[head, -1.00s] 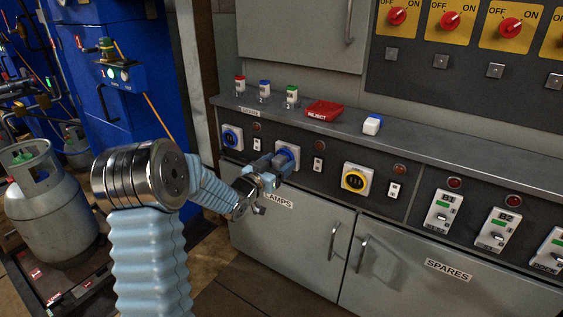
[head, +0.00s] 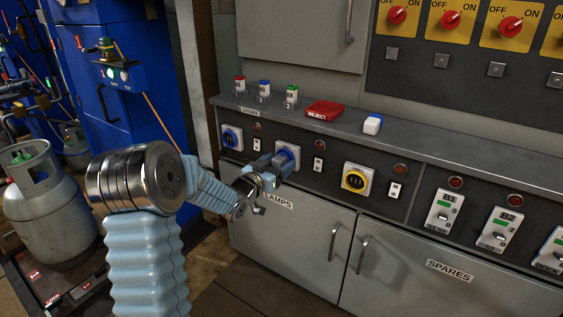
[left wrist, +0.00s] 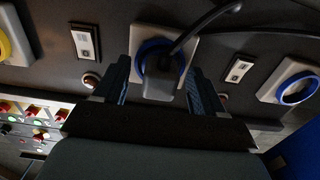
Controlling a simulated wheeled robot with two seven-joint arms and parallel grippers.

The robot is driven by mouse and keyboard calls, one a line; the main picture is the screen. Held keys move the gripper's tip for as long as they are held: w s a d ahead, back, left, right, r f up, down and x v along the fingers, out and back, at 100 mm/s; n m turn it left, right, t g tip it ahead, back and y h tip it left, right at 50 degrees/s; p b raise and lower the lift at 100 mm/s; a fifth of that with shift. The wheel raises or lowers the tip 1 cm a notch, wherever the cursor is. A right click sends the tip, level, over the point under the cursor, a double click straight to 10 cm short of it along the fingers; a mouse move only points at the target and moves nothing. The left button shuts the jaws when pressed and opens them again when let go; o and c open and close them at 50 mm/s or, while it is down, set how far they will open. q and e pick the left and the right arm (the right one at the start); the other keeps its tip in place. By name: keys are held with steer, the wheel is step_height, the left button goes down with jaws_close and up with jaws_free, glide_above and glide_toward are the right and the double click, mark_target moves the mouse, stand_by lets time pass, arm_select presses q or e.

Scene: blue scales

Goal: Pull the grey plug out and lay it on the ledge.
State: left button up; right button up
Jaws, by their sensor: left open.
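The grey plug (left wrist: 162,82), with a dark cable, sits in a blue-ringed socket (left wrist: 142,38) on the dark panel. In the left wrist view it lies between the two fingers of my left gripper (left wrist: 158,88), which is open with a finger on each side and visible gaps. In the head view my left gripper (head: 272,164) is right at this socket (head: 291,153), and I cannot make out the plug clearly behind the fingers. The ledge (head: 440,151) is the grey shelf running above the sockets. My right gripper is not in view.
On the ledge are small red, blue and green capped items, a red REJECT tray (head: 324,110) and a blue-white block (head: 372,124). The ledge is clear to the right of the block. A yellow socket (head: 356,179) and another blue socket (head: 231,137) flank the gripper.

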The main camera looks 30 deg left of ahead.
mark_target(276, 165)
arm_select(q)
steer(key=shift+b, duration=0.4)
stand_by(0.3)
jaws_close()
steer(key=shift+s+a+b, duration=0.15)
steer(key=shift+s+b, duration=0.3)
steer(key=shift+s, duration=1.05)
steer(key=shift+s+a+b, duration=0.1)
steer(key=shift+s+b, duration=0.3)
steer(key=shift+s, duration=1.1)
